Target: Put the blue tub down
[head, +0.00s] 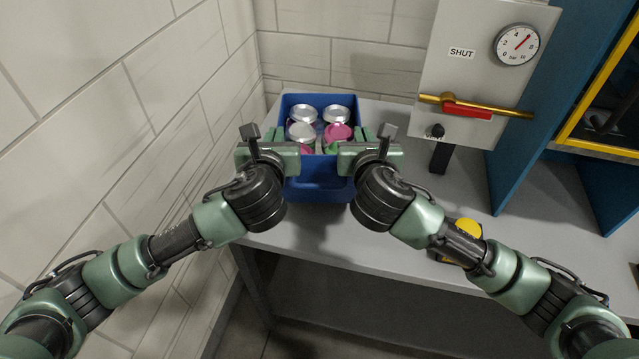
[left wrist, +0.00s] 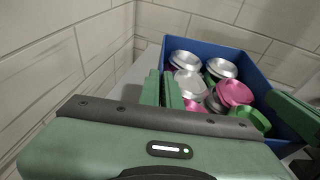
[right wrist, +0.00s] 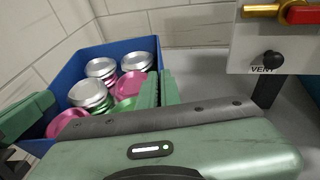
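The blue tub (head: 318,188) is over the grey worktop at the back left, between my two grippers. It looks level, and it holds several cans (head: 302,132) with silver, pink and green parts. My left gripper (head: 276,137) is shut on the tub's left wall; its fingers also show in the left wrist view (left wrist: 162,84). My right gripper (head: 361,136) is shut on the tub's right wall; its fingers also show in the right wrist view (right wrist: 158,86). The tub's underside is hidden, so I cannot tell whether it touches the worktop.
A grey panel (head: 465,75) with a gauge (head: 517,45) and a red-handled valve (head: 467,111) stands at the right. A yellow button (head: 468,228) is partly behind my right arm. Tiled walls (head: 150,110) lie close left and behind.

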